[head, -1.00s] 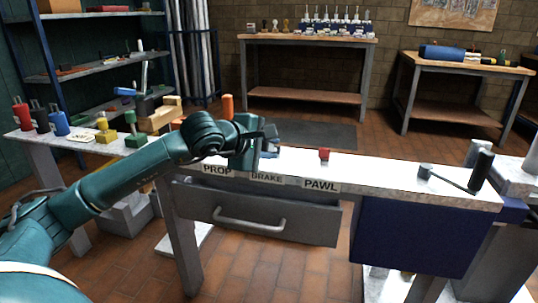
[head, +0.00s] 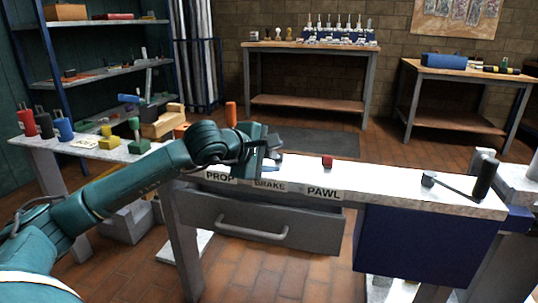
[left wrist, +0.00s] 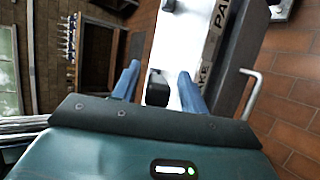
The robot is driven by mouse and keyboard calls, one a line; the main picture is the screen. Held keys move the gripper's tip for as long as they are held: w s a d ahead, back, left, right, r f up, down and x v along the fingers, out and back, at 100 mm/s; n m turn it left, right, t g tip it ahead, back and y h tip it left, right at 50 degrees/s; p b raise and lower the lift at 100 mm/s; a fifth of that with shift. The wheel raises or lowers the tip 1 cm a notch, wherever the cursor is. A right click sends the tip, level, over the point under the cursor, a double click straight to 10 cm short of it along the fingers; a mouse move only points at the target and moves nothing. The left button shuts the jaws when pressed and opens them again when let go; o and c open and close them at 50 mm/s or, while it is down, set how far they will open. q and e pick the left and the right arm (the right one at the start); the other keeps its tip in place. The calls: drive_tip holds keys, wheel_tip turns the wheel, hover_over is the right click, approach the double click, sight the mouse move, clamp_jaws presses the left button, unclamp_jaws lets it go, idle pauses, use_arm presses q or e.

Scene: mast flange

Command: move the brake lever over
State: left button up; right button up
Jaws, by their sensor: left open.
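A bench (head: 400,187) has front labels reading PROP, BRAKE (head: 270,186) and PAWL. My left gripper (head: 269,160) is over the bench top behind the BRAKE label and covers that spot in the head view. In the left wrist view my left gripper (left wrist: 158,82) is open, with its two blue fingers apart. A small dark block (left wrist: 157,90) shows between them, near the end of the BRAKE label; it may be the brake lever's top. I cannot tell whether a finger touches it. My right gripper is in neither view.
An orange upright handle (head: 231,114) stands behind the PROP label. A small red block (head: 327,161) stands behind the PAWL label. A black upright handle with a rod (head: 485,178) is at the bench's right end. A drawer (head: 265,222) is below. The bench top between red block and rod is clear.

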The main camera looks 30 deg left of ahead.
use_arm(q)
drive_tip(key=v, duration=1.3)
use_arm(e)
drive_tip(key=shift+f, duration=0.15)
